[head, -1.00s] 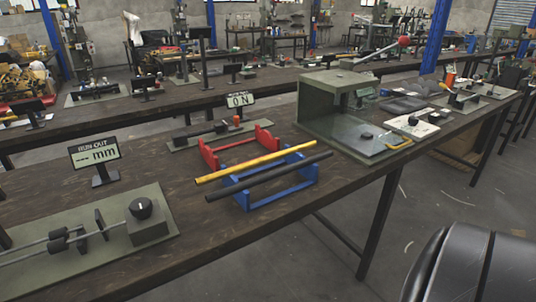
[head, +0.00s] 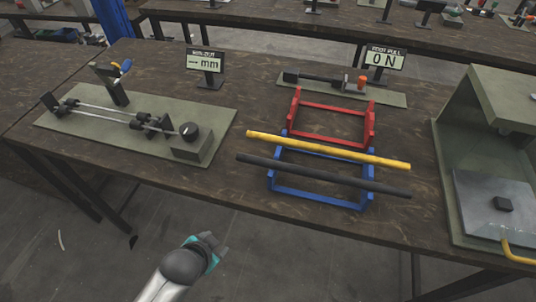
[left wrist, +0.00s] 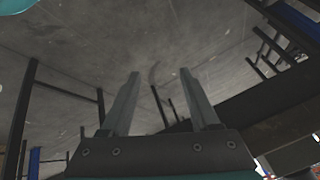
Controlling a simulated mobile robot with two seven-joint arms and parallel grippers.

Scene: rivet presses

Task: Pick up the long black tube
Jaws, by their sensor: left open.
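The long black tube (head: 320,174) lies across the blue stand (head: 318,198) near the front edge of the bench in the head view. A yellow tube (head: 325,149) lies just behind it, roughly parallel. My left gripper (head: 222,244) is below and left of the black tube, in front of the bench edge, apart from it. In the left wrist view its two fingers (left wrist: 163,90) are spread with nothing between them. The black tube cannot be made out in the left wrist view. My right gripper is not in view.
A red stand (head: 332,122) is behind the yellow tube. A run-out fixture (head: 135,125) with a display (head: 206,62) is at left. A green press housing (head: 465,145) stands at right. A pull tester (head: 340,86) and its ON display (head: 386,60) are behind.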

